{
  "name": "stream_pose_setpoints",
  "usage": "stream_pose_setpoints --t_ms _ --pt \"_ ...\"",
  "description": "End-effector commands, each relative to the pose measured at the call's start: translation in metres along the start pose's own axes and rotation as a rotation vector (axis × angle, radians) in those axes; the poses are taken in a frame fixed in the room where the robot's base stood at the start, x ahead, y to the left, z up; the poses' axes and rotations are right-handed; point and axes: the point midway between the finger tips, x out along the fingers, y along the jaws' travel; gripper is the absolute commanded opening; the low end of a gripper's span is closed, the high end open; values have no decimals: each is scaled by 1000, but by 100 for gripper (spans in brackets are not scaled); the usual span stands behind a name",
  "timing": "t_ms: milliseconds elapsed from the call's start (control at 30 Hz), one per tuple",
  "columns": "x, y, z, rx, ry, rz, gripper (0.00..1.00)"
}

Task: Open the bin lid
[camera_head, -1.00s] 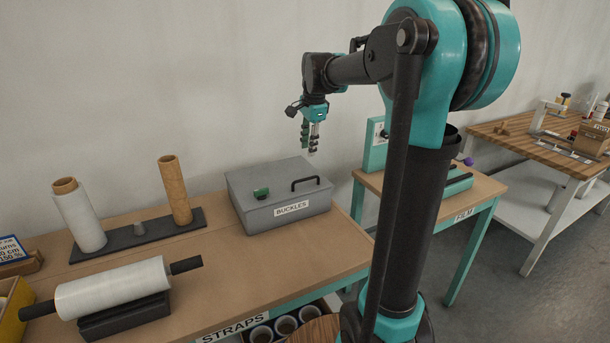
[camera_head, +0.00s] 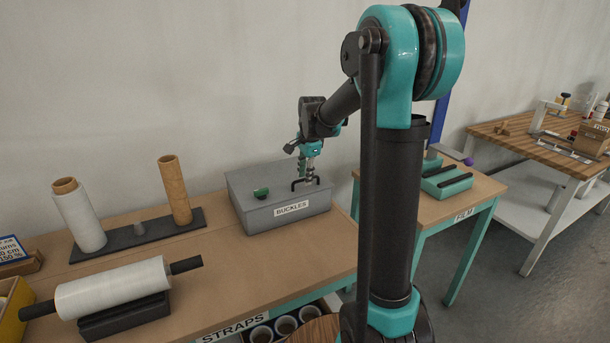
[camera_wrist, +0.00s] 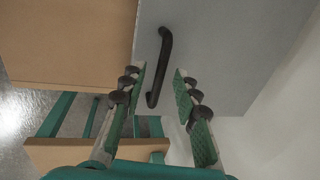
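The grey bin (camera_head: 293,223) labelled BUCKLES stands on the wooden bench with its lid (camera_head: 237,181) down. A black bar handle (camera_wrist: 163,58) is on the right part of the lid; it also shows in the head view (camera_head: 293,186), partly behind my gripper. A small green object (camera_head: 261,192) sits near the lid's front edge, left of the handle. My gripper (camera_head: 308,181) points down just above the handle. In the wrist view my gripper (camera_wrist: 160,75) has its fingers apart, with the handle showing between them. I cannot tell whether either finger touches it.
Left on the bench are a white film roll (camera_head: 79,216) and a brown tube (camera_head: 175,190) on a dark base. A wrapped roll (camera_head: 113,287) lies in front. A second table (camera_head: 485,187) is to the right. The wall is close behind the bin.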

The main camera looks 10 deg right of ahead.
Motion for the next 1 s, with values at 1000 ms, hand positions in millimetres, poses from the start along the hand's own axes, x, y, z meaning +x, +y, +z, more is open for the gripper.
stream_pose_setpoints --t_ms 1000 --pt "-13 -8 0 -1 0 56 0"
